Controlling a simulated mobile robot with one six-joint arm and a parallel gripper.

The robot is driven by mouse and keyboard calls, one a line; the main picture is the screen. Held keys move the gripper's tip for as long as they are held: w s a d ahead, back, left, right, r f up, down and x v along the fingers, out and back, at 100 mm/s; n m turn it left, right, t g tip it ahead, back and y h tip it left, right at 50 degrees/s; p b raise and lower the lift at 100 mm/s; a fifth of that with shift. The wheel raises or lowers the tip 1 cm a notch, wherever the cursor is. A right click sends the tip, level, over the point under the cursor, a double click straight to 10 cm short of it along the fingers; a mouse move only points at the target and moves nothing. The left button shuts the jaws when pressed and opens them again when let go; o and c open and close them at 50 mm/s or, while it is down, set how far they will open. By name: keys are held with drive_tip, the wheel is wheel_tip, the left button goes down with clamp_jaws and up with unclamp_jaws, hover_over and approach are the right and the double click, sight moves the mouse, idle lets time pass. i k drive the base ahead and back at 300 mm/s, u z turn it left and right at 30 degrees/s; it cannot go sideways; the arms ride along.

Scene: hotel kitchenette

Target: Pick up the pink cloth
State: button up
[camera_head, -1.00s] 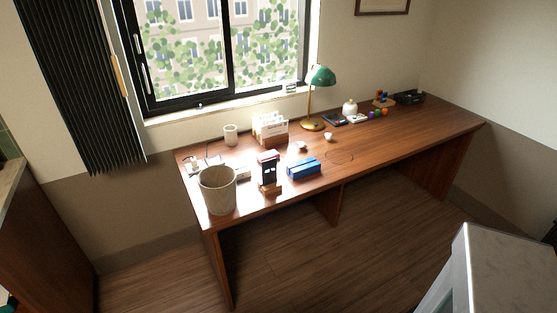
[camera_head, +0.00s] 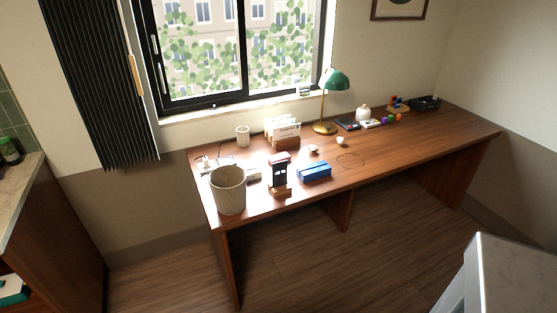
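I see no pink cloth that I can make out in the head view. A small red or pinkish patch (camera_head: 280,157) tops the dark upright item on the desk, but it is too small to tell what it is. My gripper is not in view.
A long wooden desk (camera_head: 420,148) stands under the window. It holds a beige bin (camera_head: 228,190), a blue box (camera_head: 314,171), a letter holder (camera_head: 283,131) and a green lamp (camera_head: 335,80). A counter (camera_head: 22,190) is at left, a pale block (camera_head: 510,275) at lower right. Floor between is clear.

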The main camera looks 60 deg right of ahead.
sight(283, 155)
drive_tip(key=u, duration=0.95)
drive_tip(key=i, duration=1)
drive_tip(key=u, duration=0.65)
drive_tip(key=k, duration=0.15)
drive_tip(key=z, duration=3.2)
